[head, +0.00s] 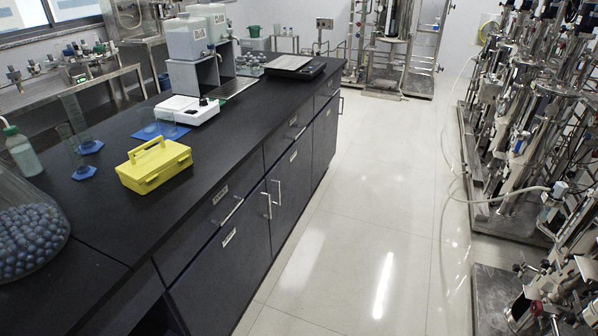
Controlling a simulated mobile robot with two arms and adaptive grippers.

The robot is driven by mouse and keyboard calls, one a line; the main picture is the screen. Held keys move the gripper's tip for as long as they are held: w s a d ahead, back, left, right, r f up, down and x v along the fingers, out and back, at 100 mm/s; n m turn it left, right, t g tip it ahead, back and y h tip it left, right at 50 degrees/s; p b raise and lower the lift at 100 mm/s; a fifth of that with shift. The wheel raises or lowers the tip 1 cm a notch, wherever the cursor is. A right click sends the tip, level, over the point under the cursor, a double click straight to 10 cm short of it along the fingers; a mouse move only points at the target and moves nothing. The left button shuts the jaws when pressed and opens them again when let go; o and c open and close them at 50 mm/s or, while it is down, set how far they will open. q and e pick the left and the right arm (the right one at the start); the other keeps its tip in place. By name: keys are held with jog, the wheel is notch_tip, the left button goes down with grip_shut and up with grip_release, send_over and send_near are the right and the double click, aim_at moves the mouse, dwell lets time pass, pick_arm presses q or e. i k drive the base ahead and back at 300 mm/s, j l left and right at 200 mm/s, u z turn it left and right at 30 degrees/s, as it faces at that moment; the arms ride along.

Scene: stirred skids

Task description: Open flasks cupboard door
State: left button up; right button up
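A long dark lab bench (115,220) runs from the lower left towards the back. Its front has drawers above and cupboard doors below. The near door (222,275) and the door beside it (292,188) look shut, with upright silver handles (267,205) close together where they meet. A farther door (325,142) also looks shut, with a handle near its far edge. Small white labels sit on the fronts, too small to read, so I cannot tell which door is the flasks cupboard. Neither of my grippers is in view.
A pale tiled floor aisle (350,225) lies clear along the bench. Metal skids with pipework (520,130) line the right side, and a hose (447,150) hangs down to the floor there. A yellow box (153,168) and a jar of balls (30,235) stand on the bench.

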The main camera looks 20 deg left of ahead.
aim_at(289, 181)
jog(key=i+u, duration=0.25)
jog(key=i, duration=0.2)
jog(key=i+l+u, duration=0.25)
jog(key=i, duration=0.2)
jog(key=i+l+u, duration=0.25)
jog(key=i, duration=0.2)
jog(key=i+l+u, duration=0.3)
jog(key=i, duration=0.1)
